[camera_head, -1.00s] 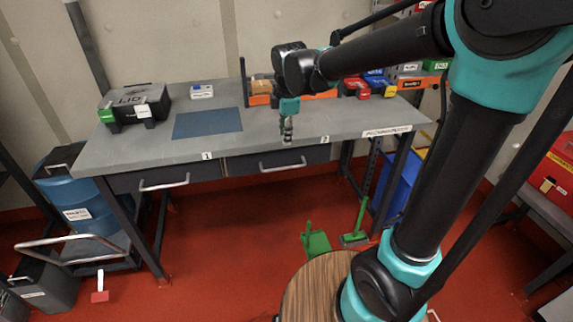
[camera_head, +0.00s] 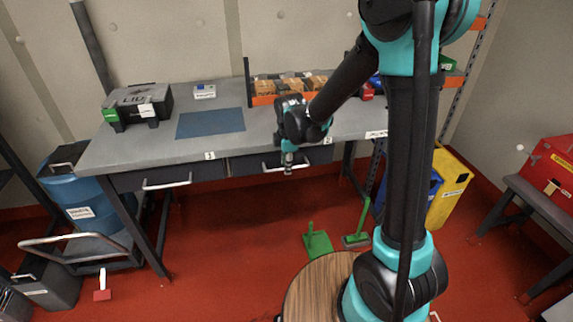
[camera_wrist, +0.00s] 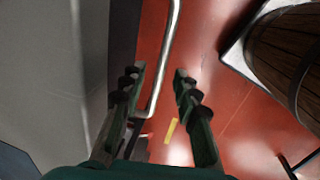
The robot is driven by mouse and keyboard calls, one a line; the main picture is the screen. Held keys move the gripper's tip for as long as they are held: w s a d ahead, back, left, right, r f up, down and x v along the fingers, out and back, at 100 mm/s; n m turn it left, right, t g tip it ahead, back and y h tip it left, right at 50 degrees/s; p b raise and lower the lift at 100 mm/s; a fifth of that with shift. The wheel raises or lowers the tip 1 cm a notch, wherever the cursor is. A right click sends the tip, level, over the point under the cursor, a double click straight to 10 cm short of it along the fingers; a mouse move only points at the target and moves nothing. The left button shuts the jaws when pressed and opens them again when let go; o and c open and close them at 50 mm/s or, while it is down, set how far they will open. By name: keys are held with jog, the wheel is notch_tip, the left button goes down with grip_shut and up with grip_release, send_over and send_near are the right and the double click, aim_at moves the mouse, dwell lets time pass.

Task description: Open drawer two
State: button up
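Drawer two (camera_head: 245,166) is the dark right-hand drawer under the grey workbench, below the label 2 (camera_head: 327,140). It looks shut. Its silver bar handle (camera_head: 271,169) is partly hidden by my gripper (camera_head: 288,168), which points down at the handle. In the wrist view, my gripper (camera_wrist: 159,76) is open, with its two dark fingers apart. The handle (camera_wrist: 168,50) runs into the gap between the fingers there. I cannot tell whether either finger touches it.
Drawer one (camera_head: 125,181), with its own handle, is at left. The bench (camera_head: 160,148) carries a toolbox (camera_head: 137,105), a blue mat (camera_head: 210,122) and orange bins. A green dustpan (camera_head: 317,242) and brush (camera_head: 357,237) lie on the red floor. A round wooden top (camera_head: 308,287) is near my base.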

jog(key=shift+f, duration=0.1)
grip_shut()
dwell(0.5)
